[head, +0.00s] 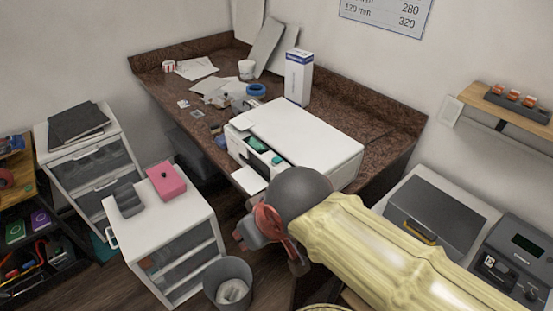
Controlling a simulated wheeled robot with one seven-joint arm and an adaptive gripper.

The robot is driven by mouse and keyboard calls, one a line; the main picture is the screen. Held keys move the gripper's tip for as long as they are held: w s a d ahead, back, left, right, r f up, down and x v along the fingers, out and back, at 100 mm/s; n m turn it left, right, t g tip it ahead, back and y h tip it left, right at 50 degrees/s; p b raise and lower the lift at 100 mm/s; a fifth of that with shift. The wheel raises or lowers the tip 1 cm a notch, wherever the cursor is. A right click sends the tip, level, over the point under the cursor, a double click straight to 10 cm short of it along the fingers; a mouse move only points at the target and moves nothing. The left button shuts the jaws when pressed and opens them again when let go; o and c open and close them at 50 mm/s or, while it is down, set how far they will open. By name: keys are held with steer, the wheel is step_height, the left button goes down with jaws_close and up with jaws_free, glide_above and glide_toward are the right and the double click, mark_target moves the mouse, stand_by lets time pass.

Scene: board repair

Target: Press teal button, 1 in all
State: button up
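A white box-shaped machine (312,135) stands at the front edge of the brown countertop. A small teal button (277,160) shows on its front, near the right end of an open dark recess. A darker green patch (256,144) shows in the recess to its left. My gripper (243,237) is below and left of the machine's front, over the gap beside the white drawer cabinet, apart from the teal button. My wrist and yellow-sleeved arm cover the machine's lower right front. The fingers are small and seen from behind, so their opening is unclear.
A white drawer cabinet (190,247) with a pink box (167,181) on top stands left of my gripper. A grey bin (229,282) is just below it. A tall white and blue carton (298,78) stands behind the machine. Grey equipment (433,215) is at right.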

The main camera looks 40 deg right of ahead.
steer(key=shift+c, duration=1)
